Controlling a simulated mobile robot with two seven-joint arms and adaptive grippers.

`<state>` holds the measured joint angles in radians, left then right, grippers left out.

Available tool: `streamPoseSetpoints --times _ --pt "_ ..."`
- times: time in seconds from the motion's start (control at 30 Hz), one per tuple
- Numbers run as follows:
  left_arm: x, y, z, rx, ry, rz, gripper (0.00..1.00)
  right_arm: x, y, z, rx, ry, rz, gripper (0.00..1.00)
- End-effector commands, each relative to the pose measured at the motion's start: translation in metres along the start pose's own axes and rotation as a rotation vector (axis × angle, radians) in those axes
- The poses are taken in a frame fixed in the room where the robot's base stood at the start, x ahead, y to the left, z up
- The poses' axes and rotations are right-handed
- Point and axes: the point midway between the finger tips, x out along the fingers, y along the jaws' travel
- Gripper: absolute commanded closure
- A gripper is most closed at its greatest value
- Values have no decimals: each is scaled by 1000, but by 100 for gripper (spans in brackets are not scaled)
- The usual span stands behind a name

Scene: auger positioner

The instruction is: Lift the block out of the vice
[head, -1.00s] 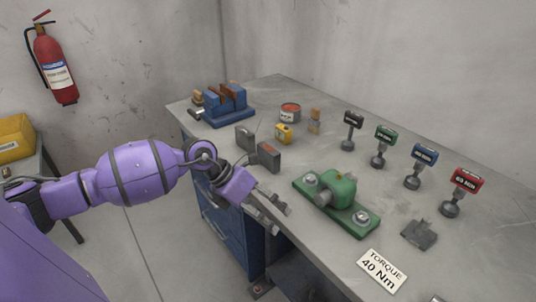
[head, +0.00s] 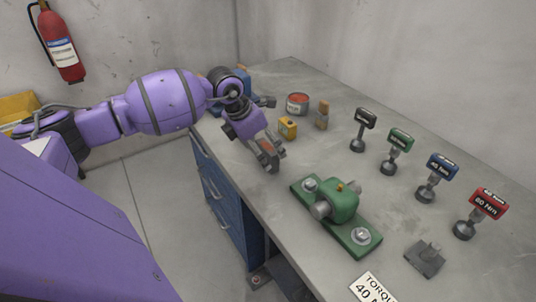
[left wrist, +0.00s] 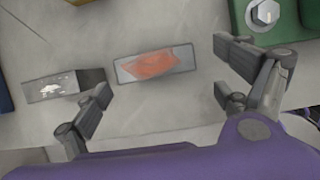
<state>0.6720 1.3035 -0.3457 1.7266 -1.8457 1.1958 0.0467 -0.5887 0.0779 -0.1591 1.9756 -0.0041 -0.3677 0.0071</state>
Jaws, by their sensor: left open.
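The blue vice (head: 246,80) stands at the far left of the bench in the head view, mostly hidden behind my left arm. The block in its jaws cannot be made out now. My left gripper (head: 268,160) is open and points down over the bench, in front of the vice and apart from it. In the left wrist view, a grey block with an orange-red face (left wrist: 153,65) lies between the spread fingers of the gripper (left wrist: 165,85), not gripped. A second grey block with a white mark (left wrist: 65,86) lies to its left. My right gripper is not in view.
A green fixture (head: 337,210) with bolts stands right of the gripper. The bench's front edge runs close below the gripper.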

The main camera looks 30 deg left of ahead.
Motion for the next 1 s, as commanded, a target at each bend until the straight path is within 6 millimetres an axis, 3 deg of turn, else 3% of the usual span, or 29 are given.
streamPoseSetpoints --times 0.3,0.57,1.0 --pt "40 3 4 0 -1 0 8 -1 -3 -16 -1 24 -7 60" --pt "43 3 4 1 -1 0 8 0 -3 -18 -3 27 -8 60" --pt "43 3 4 0 -1 0 66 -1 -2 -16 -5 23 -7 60"
